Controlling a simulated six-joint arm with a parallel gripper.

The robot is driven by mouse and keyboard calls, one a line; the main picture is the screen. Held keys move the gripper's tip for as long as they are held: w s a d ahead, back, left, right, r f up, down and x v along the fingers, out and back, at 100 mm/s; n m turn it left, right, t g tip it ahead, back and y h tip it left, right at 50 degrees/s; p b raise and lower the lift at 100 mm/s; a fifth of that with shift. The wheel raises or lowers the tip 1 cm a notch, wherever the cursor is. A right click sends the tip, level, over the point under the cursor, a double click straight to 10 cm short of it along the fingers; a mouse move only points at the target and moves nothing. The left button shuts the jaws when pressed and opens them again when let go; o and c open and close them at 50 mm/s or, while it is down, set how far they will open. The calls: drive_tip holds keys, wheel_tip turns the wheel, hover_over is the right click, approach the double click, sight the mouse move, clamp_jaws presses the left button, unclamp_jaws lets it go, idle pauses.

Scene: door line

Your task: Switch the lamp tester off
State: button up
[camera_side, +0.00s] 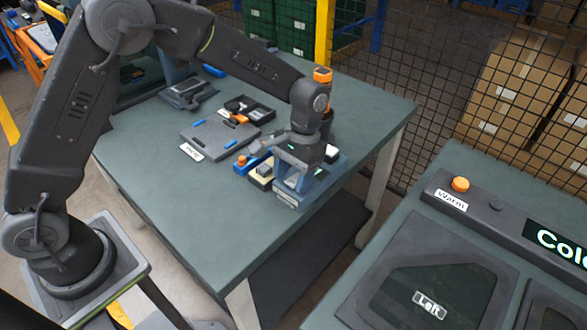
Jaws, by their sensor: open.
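No device in view carries a readable lamp tester label. Small blue, cream and dark units stand in a row near the green table's front right edge. A blue unit with an orange knob (241,161) is at the row's left end, beside a cream block (260,176). My gripper (293,184) points down over the right part of this row, at a larger blue unit (320,184). It is open. It hides much of that unit, and I cannot tell whether the fingers touch it. No lit lamp is discernible there.
A grey panel (212,141) with blue strips and a dark tray (249,108) lie left of the row. An orange-topped post (322,77) rises behind my wrist. A bench at right has an orange button (460,184) by "Warm" and a display (555,240) reading "Cold", partly cut off.

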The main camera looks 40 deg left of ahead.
drive_tip(key=v, duration=1.3)
drive_tip(key=shift+r, duration=0.4)
drive_tip(key=shift+w, duration=0.1)
